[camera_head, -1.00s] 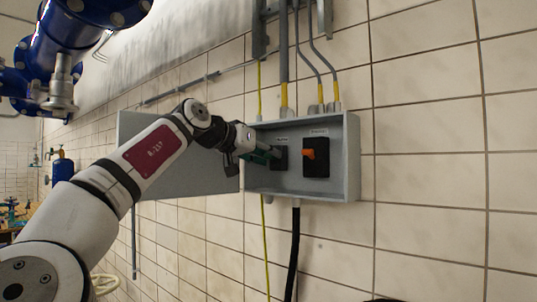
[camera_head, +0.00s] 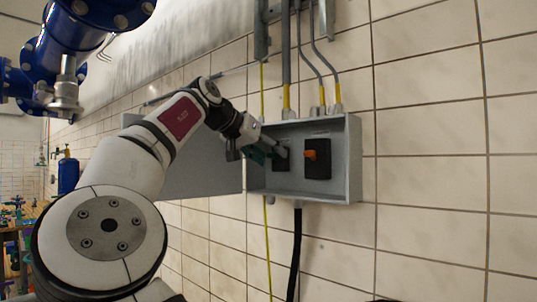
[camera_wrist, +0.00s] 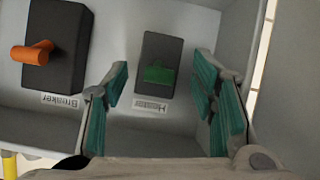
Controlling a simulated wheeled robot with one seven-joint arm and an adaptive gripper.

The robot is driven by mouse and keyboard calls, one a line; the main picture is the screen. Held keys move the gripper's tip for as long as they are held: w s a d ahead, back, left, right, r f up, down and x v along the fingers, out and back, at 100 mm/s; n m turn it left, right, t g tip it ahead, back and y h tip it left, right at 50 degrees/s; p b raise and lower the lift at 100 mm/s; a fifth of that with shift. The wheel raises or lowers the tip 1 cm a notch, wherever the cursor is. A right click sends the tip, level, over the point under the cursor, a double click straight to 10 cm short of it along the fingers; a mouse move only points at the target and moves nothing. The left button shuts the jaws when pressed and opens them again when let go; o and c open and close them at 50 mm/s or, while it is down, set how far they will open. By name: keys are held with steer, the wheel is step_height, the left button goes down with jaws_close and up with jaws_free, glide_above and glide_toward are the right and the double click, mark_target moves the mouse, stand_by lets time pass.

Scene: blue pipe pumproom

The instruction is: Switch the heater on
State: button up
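The heater switch (camera_wrist: 158,73) is a dark block with a green part, under a "Heater" label that appears upside down in the wrist view. In the head view the heater switch (camera_head: 279,163) is partly hidden by my gripper (camera_head: 272,151). In the wrist view my gripper (camera_wrist: 160,84) is open, with one green-padded finger on each side of the heater switch and clear space between them. Whether a finger touches it I cannot tell. The grey electrical box (camera_head: 354,160) is on the tiled wall.
The breaker (camera_head: 318,168), a dark block with an orange lever, sits right of the heater switch. The box door (camera_head: 205,172) stands open on the left. Cables enter above, and a black cable (camera_head: 295,250) hangs below. A blue pipe (camera_head: 50,45) is at upper left.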

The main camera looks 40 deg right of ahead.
steer(key=v, duration=1.2)
